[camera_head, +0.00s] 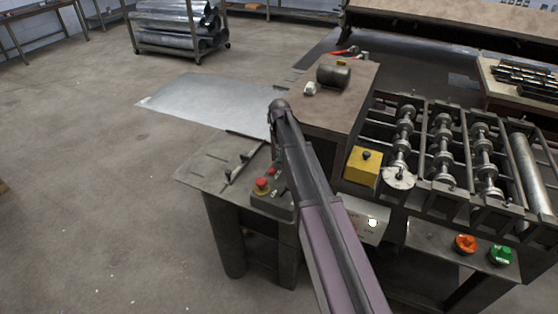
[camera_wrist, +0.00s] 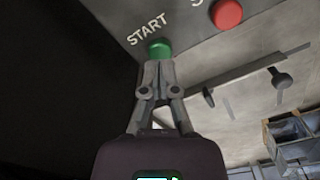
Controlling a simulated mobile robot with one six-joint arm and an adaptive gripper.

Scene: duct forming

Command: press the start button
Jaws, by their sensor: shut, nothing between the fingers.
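In the wrist view the start button (camera_wrist: 159,47) is a round green button beside the printed word START on a grey panel (camera_wrist: 185,18). My gripper (camera_wrist: 158,64) is shut and empty, with its fingertips right in front of the green button. The tips overlap the button's lower edge in the picture; I cannot tell whether they touch it or whether it is pressed in. In the head view my arm crosses the middle, and I cannot make out the gripper's fingertips there.
A red button (camera_wrist: 227,14) sits right of the green one. In the head view, a red mushroom button (camera_head: 262,184) is left of my arm; an orange knob (camera_head: 465,243) and a green knob (camera_head: 502,254) stand by the roller machine (camera_head: 440,150). Floor at left is clear.

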